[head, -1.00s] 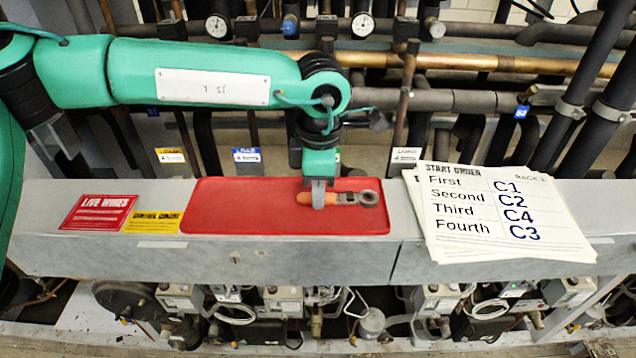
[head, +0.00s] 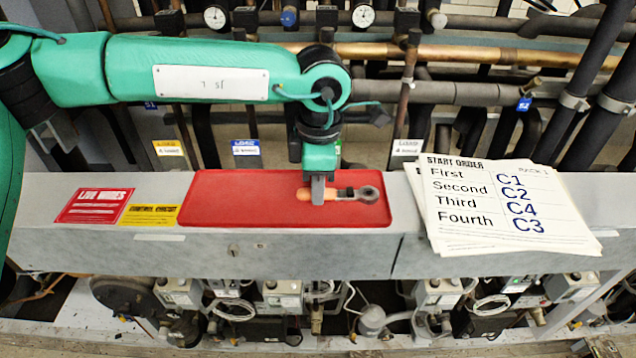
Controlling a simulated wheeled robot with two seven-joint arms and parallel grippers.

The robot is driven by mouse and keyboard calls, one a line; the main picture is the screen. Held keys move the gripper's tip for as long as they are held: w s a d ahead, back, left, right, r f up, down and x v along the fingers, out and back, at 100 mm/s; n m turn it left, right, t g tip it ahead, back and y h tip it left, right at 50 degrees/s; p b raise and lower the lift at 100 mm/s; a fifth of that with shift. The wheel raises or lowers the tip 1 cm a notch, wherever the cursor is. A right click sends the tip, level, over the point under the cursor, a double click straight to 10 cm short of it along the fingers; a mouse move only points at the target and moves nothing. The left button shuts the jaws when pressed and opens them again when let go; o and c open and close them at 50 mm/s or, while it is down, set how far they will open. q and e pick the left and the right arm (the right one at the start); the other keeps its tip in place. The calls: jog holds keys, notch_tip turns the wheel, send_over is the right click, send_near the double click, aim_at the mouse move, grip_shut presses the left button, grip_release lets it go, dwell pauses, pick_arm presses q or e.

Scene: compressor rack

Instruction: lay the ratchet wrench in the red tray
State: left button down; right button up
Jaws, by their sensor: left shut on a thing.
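The ratchet wrench (head: 346,194) has an orange handle and a dark round head pointing right. It is over the right part of the red tray (head: 230,200), on the grey beam. My left gripper (head: 318,198) comes down from above and is shut on the wrench's handle. The wrench looks level and very low over the tray floor; I cannot tell whether it touches. My right gripper is not in view.
A stack of start-order sheets (head: 500,205) lies right of the tray. A red label (head: 94,205) and a yellow label (head: 149,215) are on the beam at left. Pipes and gauges stand behind; the tray's left part is clear.

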pick_arm(q)
jog(key=c, duration=1.1)
grip_release()
jog(key=shift+c, duration=0.9)
notch_tip(320, 180, up, 7)
jog(key=shift+r+p, duration=0.1)
jog(key=shift+p, duration=0.85)
